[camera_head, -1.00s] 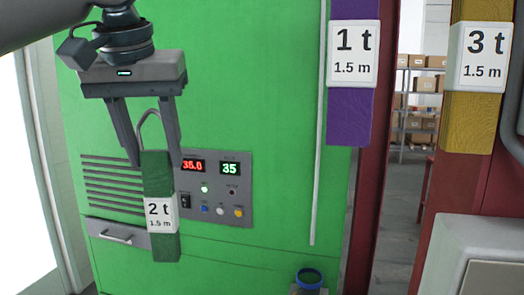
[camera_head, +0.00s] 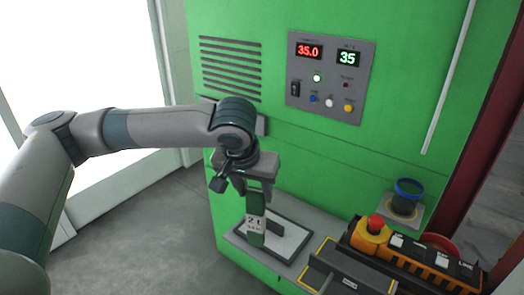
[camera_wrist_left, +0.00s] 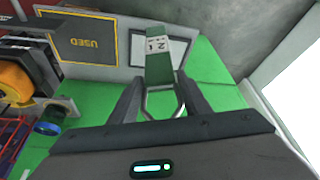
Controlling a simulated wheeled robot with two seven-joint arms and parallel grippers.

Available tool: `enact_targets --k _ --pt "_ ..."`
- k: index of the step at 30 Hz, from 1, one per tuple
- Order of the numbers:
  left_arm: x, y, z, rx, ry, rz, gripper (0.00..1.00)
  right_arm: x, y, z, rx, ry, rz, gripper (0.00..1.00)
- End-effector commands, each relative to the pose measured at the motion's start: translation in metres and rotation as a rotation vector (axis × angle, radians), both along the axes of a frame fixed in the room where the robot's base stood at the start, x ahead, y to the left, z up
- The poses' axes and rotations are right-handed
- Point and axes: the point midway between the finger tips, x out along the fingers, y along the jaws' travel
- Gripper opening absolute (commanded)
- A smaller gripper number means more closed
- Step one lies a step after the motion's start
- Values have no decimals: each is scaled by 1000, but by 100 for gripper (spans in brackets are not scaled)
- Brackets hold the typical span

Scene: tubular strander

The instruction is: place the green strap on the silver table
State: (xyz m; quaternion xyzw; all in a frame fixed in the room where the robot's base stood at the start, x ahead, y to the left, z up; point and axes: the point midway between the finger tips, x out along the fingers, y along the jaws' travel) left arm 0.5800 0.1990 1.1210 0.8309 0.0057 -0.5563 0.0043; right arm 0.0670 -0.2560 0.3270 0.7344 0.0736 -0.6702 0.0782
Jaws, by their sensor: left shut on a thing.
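My left gripper (camera_head: 257,190) is shut on the wire loop at the top of the green strap (camera_head: 256,215), which carries a white "2 t" tag. The strap hangs nearly upright over the silver table (camera_head: 290,241), a low pale ledge with a dark frame on it, in front of the green machine. I cannot tell whether the strap's lower end touches the table. In the left wrist view, the strap (camera_wrist_left: 158,70) extends from between the fingers (camera_wrist_left: 158,88), with the dark-framed pale surface (camera_wrist_left: 140,48) behind it. My right gripper is not in view.
A black-and-orange control box (camera_head: 415,262) with a red button (camera_head: 376,222) stands right of the table. A blue-rimmed cup (camera_head: 407,195) is behind it. The green machine's control panel (camera_head: 330,75) is above.

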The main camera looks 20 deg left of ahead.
Motion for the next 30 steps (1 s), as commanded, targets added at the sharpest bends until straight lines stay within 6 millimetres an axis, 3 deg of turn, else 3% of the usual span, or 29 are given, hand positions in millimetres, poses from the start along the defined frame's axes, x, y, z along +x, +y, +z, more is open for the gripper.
enact_targets --k 1,3,9,30 --pt "-6 2 -18 0 4 -3 0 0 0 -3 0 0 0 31" --pt "-13 3 -34 -1 3 -7 0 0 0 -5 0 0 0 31" --pt "-25 5 -60 -1 -1 -12 0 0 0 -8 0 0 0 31" --pt "-26 5 -60 0 -2 -13 0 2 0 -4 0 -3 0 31"
